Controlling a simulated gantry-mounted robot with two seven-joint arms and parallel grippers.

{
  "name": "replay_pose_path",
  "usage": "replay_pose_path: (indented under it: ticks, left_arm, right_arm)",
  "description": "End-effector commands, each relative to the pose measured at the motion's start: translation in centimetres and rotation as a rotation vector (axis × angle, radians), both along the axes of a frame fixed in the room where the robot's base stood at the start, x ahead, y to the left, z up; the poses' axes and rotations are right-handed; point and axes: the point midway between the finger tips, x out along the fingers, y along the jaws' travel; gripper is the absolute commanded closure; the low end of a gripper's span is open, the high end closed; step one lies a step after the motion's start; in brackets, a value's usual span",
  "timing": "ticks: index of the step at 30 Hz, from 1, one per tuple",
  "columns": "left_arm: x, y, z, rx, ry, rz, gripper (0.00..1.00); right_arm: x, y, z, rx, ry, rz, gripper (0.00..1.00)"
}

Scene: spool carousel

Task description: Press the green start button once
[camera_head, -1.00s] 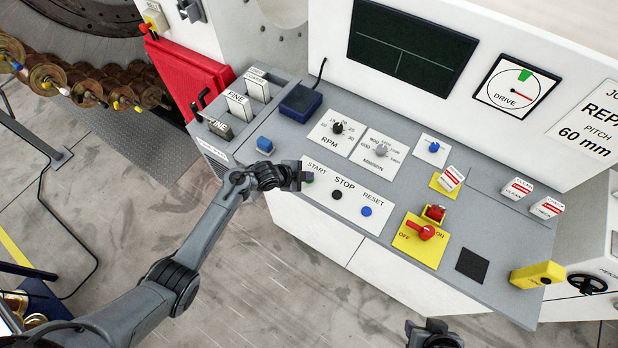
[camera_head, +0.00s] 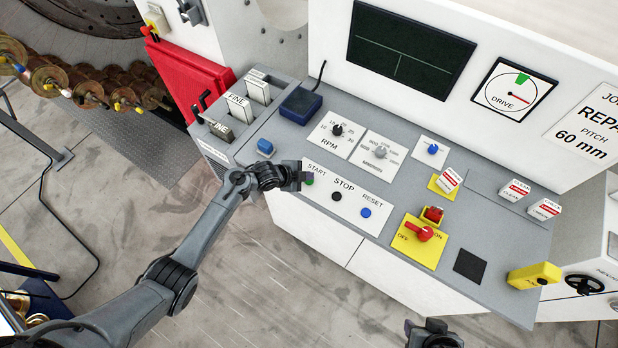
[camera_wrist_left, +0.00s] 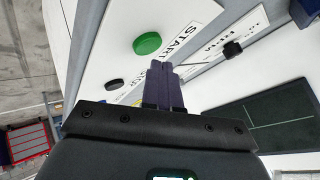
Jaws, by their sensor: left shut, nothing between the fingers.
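The green start button (camera_head: 309,181) is a small round button on a white label plate (camera_head: 326,193) marked START, STOP and RESET. It also shows in the left wrist view (camera_wrist_left: 147,43) as a raised green disc. My left gripper (camera_head: 304,175) is shut and empty close beside the button and partly covers it in the head view. In the left wrist view its shut fingertips (camera_wrist_left: 160,66) appear just below and right of the disc; I cannot tell the exact gap. My right gripper (camera_head: 432,328) is partly in view at the bottom edge; its jaw state is unclear.
The black stop button (camera_head: 336,196) and blue reset button (camera_head: 366,212) sit right of the start button. A red rotary switch (camera_head: 425,233) is on a yellow plate farther right.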

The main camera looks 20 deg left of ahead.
Motion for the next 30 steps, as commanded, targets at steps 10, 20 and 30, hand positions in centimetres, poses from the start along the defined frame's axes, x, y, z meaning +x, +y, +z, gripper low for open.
replay_pose_path:
  ticks: [10,20,30]
  left_arm:
    - [0.0,0.0,0.1,0.0,0.0,0.0,1.0]
    - [0.0,0.1,2.4,0.001,-0.001,0.001,1.0]
    - [0.0,0.0,5.1,0.001,0.0,0.001,1.0]
  right_arm:
    - [0.0,0.0,0.1,0.0,0.0,0.0,0.57]
    - [0.0,-0.2,2.2,-0.009,0.0,0.006,0.57]
    - [0.0,-0.2,4.7,-0.009,0.0,0.006,0.57]
